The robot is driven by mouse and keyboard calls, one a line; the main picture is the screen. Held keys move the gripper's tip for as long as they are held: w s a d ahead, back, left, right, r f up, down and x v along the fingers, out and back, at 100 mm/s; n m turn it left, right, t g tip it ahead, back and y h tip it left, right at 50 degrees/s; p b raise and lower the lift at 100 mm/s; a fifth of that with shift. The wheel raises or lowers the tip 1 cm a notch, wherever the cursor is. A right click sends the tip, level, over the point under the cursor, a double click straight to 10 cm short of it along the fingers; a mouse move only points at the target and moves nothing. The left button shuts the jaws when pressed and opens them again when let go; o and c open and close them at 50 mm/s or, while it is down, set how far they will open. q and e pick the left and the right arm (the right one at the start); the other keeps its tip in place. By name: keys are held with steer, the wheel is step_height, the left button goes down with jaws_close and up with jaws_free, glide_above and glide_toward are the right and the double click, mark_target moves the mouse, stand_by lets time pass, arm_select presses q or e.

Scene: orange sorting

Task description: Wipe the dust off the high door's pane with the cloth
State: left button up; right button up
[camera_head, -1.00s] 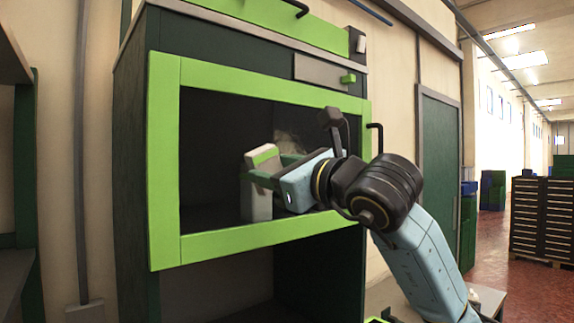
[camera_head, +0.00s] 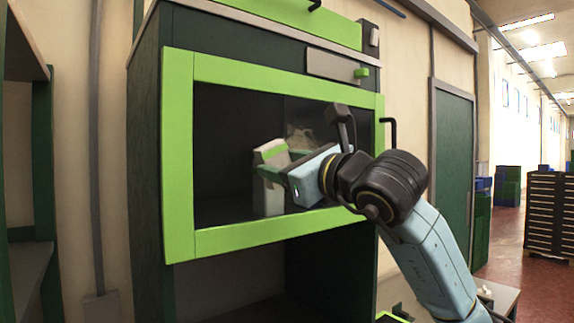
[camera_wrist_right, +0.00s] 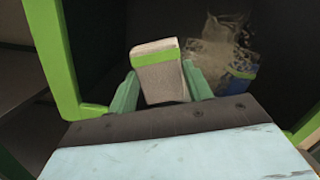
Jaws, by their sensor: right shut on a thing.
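The high door (camera_head: 178,150) has a bright green frame around a dark glass pane (camera_head: 225,120), and it looks shut. My right gripper (camera_head: 277,167) is at the middle of the pane, shut on a pale cloth (camera_head: 270,200) with a green band. The cloth (camera_wrist_right: 160,82) also shows between the green fingers in the right wrist view. It is at the pane; I cannot tell if it touches. A tan dust patch (camera_wrist_right: 215,50) lies right of the cloth in the wrist view. It is partly behind my gripper in the head view (camera_head: 300,138). My left gripper is not in view.
A black handle (camera_head: 388,132) sticks out at the door's right edge. A green drawer front (camera_head: 290,20) is above, and an open dark bay (camera_head: 320,260) is below. A shelf rack (camera_head: 30,150) stands at the left.

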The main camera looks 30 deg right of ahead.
steer(key=shift+w+a, duration=0.1)
steer(key=shift+w, duration=0.6)
